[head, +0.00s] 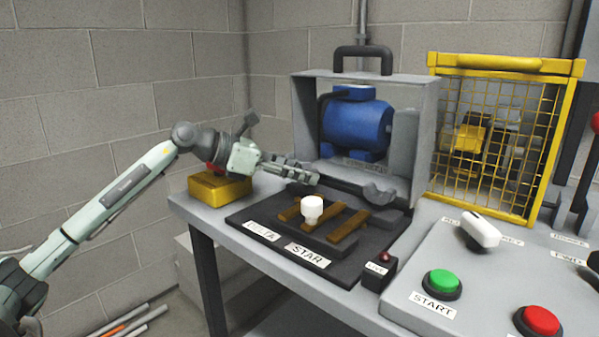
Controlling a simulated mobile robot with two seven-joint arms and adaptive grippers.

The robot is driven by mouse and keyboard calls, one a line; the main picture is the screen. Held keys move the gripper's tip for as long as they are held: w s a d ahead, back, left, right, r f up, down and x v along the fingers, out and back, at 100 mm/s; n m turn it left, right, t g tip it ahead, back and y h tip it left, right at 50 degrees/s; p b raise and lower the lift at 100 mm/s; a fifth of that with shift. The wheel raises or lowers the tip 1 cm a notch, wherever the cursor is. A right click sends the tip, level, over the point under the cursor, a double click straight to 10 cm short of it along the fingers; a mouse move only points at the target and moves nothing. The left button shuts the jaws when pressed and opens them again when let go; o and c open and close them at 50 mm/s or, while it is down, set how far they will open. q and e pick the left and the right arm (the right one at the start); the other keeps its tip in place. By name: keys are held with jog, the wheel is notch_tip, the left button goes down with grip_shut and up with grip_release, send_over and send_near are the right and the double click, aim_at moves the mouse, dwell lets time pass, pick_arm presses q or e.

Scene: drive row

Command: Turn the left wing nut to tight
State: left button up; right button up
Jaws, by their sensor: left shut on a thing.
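My left gripper (312,177) reaches in from the left to the front of the grey motor housing (416,100). Its fingers are shut at the left end of the housing's front edge, where the left wing nut is hidden behind them. A blue motor (356,128) sits inside the housing. My right gripper is not in view.
A black board with brass bars (349,227), a white knob (312,209) and DELTA and STAR labels lies in front. A yellow box (219,187) is under my left wrist. A yellow cage (491,140) and a button panel (470,280) stand to the right.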

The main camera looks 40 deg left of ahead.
pick_arm(q)
jog(key=o, duration=1.2)
jog(key=shift+v, duration=4.05)
